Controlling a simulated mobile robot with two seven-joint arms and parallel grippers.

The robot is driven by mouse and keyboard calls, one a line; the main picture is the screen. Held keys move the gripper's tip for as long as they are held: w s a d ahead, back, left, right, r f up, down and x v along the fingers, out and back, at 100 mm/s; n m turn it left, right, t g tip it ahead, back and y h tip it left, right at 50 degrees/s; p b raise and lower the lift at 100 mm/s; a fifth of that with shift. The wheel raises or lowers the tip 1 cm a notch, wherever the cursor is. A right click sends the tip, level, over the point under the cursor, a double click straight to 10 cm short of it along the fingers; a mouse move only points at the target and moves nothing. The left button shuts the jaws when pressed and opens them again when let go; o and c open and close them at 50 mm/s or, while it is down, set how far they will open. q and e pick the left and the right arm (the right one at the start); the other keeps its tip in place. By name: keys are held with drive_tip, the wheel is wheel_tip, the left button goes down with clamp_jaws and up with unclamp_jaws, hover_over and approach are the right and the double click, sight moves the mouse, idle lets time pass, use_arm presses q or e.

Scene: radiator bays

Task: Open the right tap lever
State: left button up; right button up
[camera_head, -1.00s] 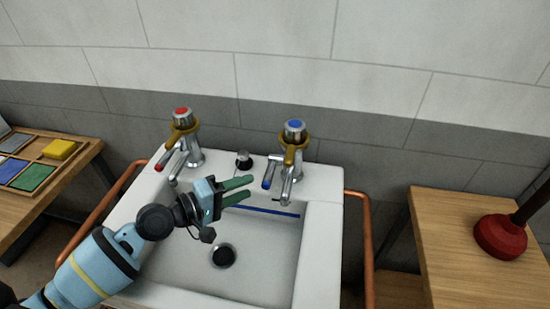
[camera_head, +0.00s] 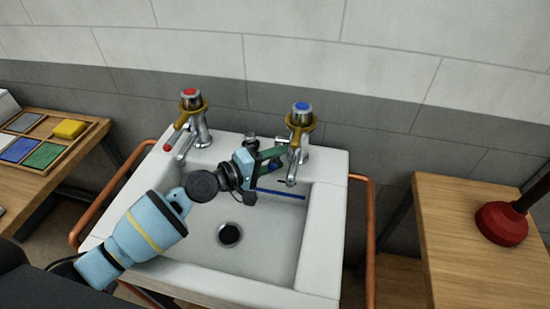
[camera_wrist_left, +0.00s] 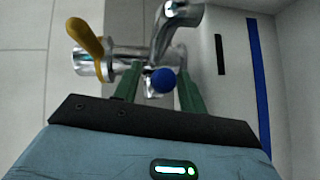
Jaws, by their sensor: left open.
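The right tap (camera_head: 301,118) is chrome with a blue cap and a yellow piece (camera_head: 291,133) around its neck. The yellow piece also shows in the left wrist view (camera_wrist_left: 86,38). The tap's blue-tipped lever is mostly hidden behind my fingers in the head view. In the left wrist view its blue tip (camera_wrist_left: 162,80) lies between my two green fingers, with space on both sides. My left gripper (camera_head: 280,157) is open at the right tap, its fingers (camera_wrist_left: 160,84) on either side of the lever end. My right gripper is out of view.
The left tap (camera_head: 191,101) has a red cap and red-tipped lever. The white basin (camera_head: 325,220) has a dark drain and a copper rail around it. A plunger (camera_head: 501,223) stands on the right wooden table. A tray of coloured pieces (camera_head: 40,140) lies on the left table.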

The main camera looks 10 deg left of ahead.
use_arm(q)
drive_tip(key=shift+w, duration=0.1)
drive_tip(key=shift+c, duration=0.8)
clamp_jaws()
drive_tip(key=shift+w, duration=0.1)
